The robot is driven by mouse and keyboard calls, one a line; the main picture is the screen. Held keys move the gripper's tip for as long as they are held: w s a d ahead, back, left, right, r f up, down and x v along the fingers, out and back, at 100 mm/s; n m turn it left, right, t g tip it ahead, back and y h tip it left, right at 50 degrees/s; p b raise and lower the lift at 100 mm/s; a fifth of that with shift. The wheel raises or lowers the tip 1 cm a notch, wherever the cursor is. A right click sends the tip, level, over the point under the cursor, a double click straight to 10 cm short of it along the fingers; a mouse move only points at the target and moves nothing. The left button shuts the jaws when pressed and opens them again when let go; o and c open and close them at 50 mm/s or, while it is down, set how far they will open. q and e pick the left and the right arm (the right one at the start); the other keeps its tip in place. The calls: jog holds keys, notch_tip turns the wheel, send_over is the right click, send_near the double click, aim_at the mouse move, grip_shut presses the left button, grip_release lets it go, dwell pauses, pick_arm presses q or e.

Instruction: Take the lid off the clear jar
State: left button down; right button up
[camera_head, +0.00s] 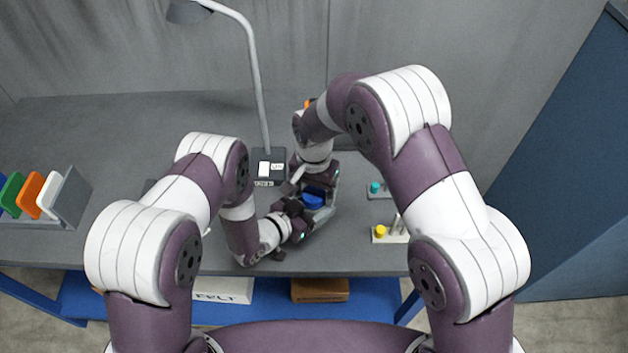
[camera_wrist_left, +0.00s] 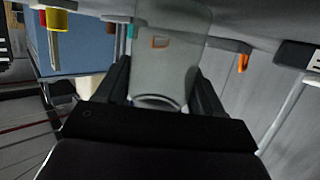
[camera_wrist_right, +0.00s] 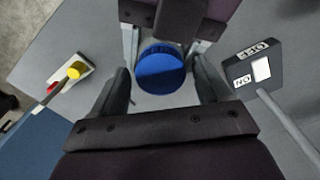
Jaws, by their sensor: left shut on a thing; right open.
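The clear jar with its round blue lid (camera_head: 313,197) stands on the grey bench, partly hidden by my grippers. In the right wrist view the blue lid (camera_wrist_right: 160,70) faces the camera and covers the jar's top. My left gripper (camera_head: 302,212) is shut on the jar from the side, below the lid. The left wrist view shows the pale see-through jar wall (camera_wrist_left: 165,70) between its fingers. My right gripper (camera_head: 318,182) is above the jar and open. Its fingers (camera_wrist_right: 160,85) stand either side of the lid with gaps showing.
A dark box marked ON and OFF (camera_wrist_right: 250,72) stands by the lamp post (camera_head: 257,90), left of the jar. Small stands with a yellow piece (camera_head: 380,231) and a teal piece (camera_head: 375,187) are at right. A rack of coloured plates (camera_head: 68,198) is far left. Boxes sit below.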

aim_at(314, 194)
jog(key=c, duration=1.1)
jog(key=n, duration=0.3)
jog(key=o, duration=1.2)
notch_tip(314, 194, up, 5)
jog(key=shift+f, duration=0.15)
jog(key=shift+c, duration=0.5)
notch_tip(314, 194, up, 3)
jog(key=shift+f+m, duration=0.2)
jog(key=shift+m, duration=0.8)
jog(key=shift+r+m, duration=0.25)
jog(key=shift+m, duration=0.15)
notch_tip(314, 194, down, 8)
jog(key=shift+r, duration=0.1)
